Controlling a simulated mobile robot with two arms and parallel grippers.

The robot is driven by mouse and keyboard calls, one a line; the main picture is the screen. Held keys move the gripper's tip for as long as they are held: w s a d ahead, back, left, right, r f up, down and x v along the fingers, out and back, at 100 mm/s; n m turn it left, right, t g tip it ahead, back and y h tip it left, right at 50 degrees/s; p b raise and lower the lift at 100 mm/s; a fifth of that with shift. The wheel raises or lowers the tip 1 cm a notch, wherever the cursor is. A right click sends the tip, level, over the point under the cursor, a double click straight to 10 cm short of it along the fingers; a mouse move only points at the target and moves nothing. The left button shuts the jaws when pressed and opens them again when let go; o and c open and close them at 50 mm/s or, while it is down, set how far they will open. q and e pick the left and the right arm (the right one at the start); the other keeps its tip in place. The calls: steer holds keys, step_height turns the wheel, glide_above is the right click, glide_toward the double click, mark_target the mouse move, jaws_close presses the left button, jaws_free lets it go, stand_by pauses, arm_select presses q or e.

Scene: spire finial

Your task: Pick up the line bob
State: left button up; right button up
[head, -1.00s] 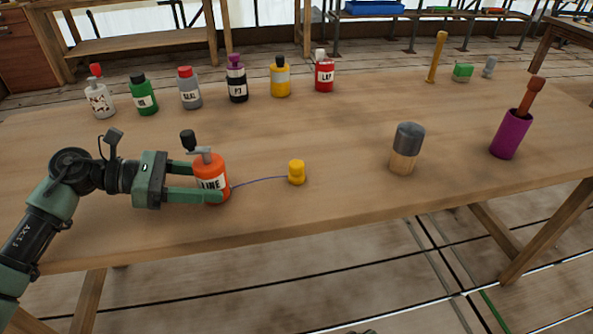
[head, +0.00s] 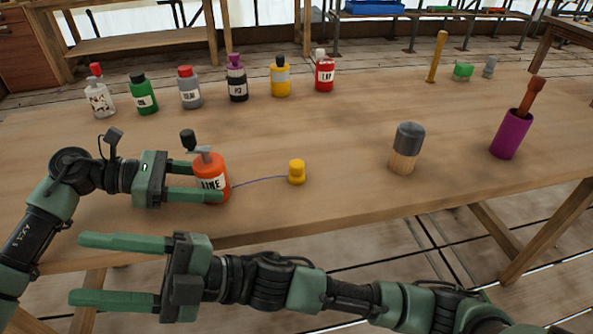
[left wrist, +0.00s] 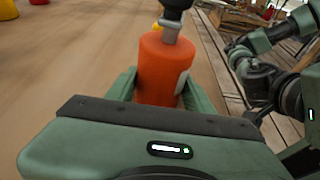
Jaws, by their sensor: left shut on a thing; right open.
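The line bob (head: 297,172) is a small yellow stepped piece standing on the table. A thin blue line (head: 262,181) runs from it to the orange bottle labelled LINE (head: 211,172). My left gripper (head: 212,184) is shut on this upright bottle, one finger on each side. The bottle also shows between the fingers in the left wrist view (left wrist: 163,72). A bit of yellow just behind it there may be the bob. My right gripper (head: 76,269) is open and empty, in front of the table's near edge, pointing left, well away from the bob.
Several bottles, among them a green one (head: 143,96) and a red one (head: 324,75), stand along the back. A brush (head: 405,150) and a purple holder (head: 511,135) with a tool stand to the right. The table around the bob is clear.

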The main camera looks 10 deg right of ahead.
steer(key=s+a+r+n+g+h, duration=0.1)
steer(key=s+a+r+n+g, duration=0.15)
steer(key=r+g, duration=0.2)
steer(key=s+a+r+n+g+h, duration=0.1)
steer(key=r+n+g, duration=0.25)
steer(key=r, duration=0.25)
steer(key=w+d+r+n+t, duration=0.3)
steer(key=w+r+n+t, duration=0.1)
steer(key=w, duration=0.6)
steer(key=w+d+r+n+t+h, duration=0.1)
steer(key=w+d+r+n+t, duration=0.3)
steer(key=w, duration=0.6)
steer(key=w+d+r+n+t, duration=0.2)
steer(key=w+r+n+t, duration=0.25)
steer(key=w, duration=0.55)
steer(key=n+g+h, duration=0.3)
steer(key=n+h, duration=0.5)
steer(key=h, duration=1.3)
glide_above(297, 162)
step_height(297, 162, down, 19)
steer(key=f, duration=0.5)
steer(key=shift+s, duration=0.4)
steer(key=shift+w+f, duration=0.2)
steer(key=shift+f, duration=1.35)
steer(key=shift+w+f, duration=0.15)
steer(key=shift+f, duration=1.35)
jaws_close()
step_height(297, 162, up, 10)
steer(key=shift+r, duration=0.1)
